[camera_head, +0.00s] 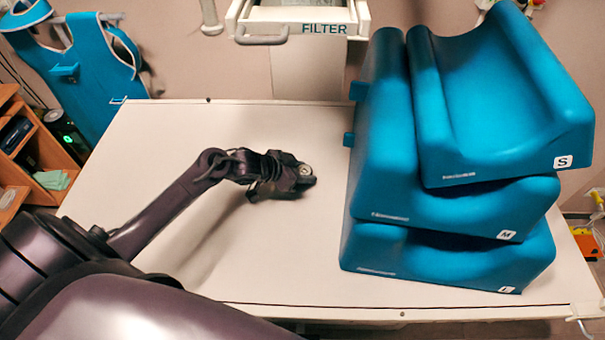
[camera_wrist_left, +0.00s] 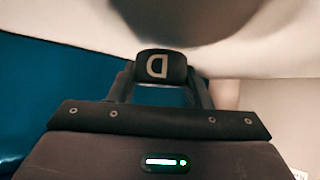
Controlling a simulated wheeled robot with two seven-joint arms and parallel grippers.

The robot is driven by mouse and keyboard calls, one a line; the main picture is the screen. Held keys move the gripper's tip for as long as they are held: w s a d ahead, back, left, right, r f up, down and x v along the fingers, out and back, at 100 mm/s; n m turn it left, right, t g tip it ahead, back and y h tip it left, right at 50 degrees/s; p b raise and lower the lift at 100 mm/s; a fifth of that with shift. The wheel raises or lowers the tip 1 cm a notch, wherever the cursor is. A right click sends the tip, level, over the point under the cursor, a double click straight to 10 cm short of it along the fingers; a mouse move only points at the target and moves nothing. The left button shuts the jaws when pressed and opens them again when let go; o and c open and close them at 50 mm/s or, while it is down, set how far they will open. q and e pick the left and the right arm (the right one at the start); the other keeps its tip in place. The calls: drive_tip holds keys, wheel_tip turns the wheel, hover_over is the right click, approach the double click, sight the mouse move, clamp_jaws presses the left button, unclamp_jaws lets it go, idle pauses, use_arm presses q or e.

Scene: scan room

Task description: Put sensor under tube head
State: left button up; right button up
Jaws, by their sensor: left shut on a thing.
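My left gripper (camera_head: 300,178) reaches in over the white table, left of the blue cushions and above the table's middle. In the left wrist view the gripper (camera_wrist_left: 160,85) is shut on a small black block marked with a D-like letter (camera_wrist_left: 158,66), which I take to be the sensor. In the head view a small round grey end (camera_head: 305,170) shows at the fingertips. A white unit labelled FILTER (camera_head: 325,28), perhaps the tube head, is at the top, cut off by the frame edge. My right gripper is not in view.
Blue cushions marked S (camera_head: 500,100), M (camera_head: 450,200) and L (camera_head: 450,260) are stacked on the right of the white table (camera_head: 150,130). The table is bare left and front of my gripper.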

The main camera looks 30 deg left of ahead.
use_arm(q)
drive_tip(key=shift+f, duration=0.9)
drive_tip(key=shift+f, duration=0.15)
drive_tip(key=o, duration=1)
drive_tip(key=shift+r, duration=0.25)
drive_tip(key=v, duration=1)
drive_tip(key=shift+s+a+r+b, duration=0.1)
drive_tip(key=shift+s+a+b, duration=0.1)
drive_tip(key=shift+s+b, duration=0.1)
drive_tip(key=shift+s+a+r, duration=0.25)
drive_tip(key=shift+s+r, duration=0.1)
drive_tip(key=shift+r, duration=0.1)
